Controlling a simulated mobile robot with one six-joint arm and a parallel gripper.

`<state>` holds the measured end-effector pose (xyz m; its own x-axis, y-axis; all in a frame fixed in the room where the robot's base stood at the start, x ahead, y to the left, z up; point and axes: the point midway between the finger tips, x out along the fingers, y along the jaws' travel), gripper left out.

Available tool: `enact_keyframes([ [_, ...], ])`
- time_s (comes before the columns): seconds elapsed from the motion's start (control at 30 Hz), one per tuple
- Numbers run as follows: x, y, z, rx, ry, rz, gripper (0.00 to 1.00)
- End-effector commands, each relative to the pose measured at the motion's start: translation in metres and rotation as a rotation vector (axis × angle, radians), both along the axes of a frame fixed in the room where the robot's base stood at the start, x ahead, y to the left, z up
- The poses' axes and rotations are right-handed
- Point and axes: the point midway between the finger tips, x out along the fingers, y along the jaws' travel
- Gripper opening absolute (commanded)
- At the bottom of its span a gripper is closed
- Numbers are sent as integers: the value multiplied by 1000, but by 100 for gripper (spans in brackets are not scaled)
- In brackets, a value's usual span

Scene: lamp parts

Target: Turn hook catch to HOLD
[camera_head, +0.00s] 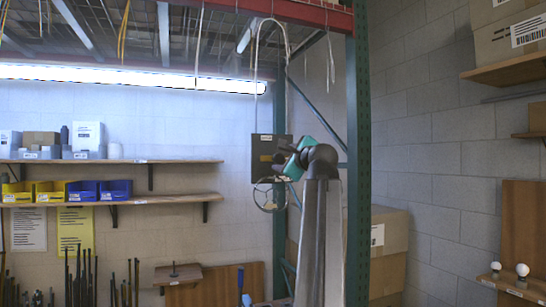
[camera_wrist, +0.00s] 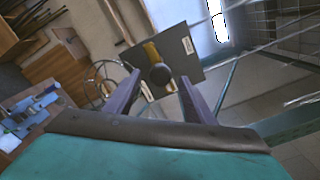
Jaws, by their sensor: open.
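The hook catch is a dark square plate (camera_head: 262,147) hanging below the red beam in the head view. In the wrist view the plate (camera_wrist: 186,62) is tilted and carries white labels, too small to read.
A thin wheel (camera_head: 270,195) hangs just below the plate. A green post (camera_head: 358,150) stands close right of my arm. Shelves with bins (camera_head: 100,190) are at the left. Boxes (camera_head: 388,250) stand behind the post.

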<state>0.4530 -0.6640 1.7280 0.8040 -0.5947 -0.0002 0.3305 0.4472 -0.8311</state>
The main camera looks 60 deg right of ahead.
Motion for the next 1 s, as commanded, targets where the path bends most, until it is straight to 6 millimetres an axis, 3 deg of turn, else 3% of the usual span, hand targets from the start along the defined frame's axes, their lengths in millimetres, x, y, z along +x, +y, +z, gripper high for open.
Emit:
enact_keyframes([
  [0.53, 61, -45, 3, 0, 1, 1, 49],
  [1.0, 71, -52, 0, -1, 0, 1, 49],
])
